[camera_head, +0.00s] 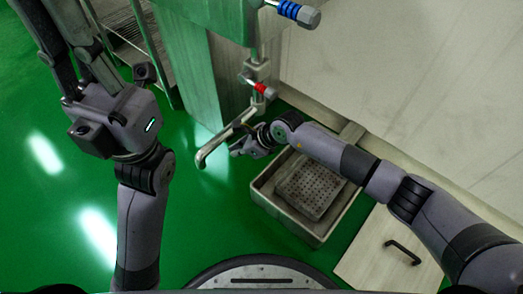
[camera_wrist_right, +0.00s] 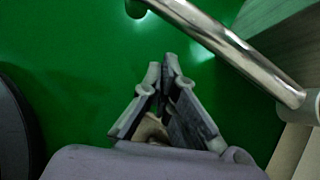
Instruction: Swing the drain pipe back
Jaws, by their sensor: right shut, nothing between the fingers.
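The drain pipe (camera_head: 222,144) is a bare metal tube below the red-handled valve (camera_head: 259,88). Its free end points to the lower left over the green floor. In the right wrist view the drain pipe (camera_wrist_right: 235,45) crosses the upper right, beyond the fingertips. My right gripper (camera_head: 240,149) is beside the pipe, on its lower right side, shut and empty. Its fingers converge in the wrist view (camera_wrist_right: 170,64), and a gap to the pipe shows there. My left gripper (camera_head: 66,45) is at the upper left, far from the pipe, with its tips cut off by the frame edge.
A drain box (camera_head: 262,190) with a perforated plate (camera_head: 310,187) sits in the floor under my right arm. A pale cabinet column (camera_head: 212,75) stands behind the pipe. A blue-handled valve (camera_head: 296,12) is above. Green floor (camera_head: 60,200) is open at left.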

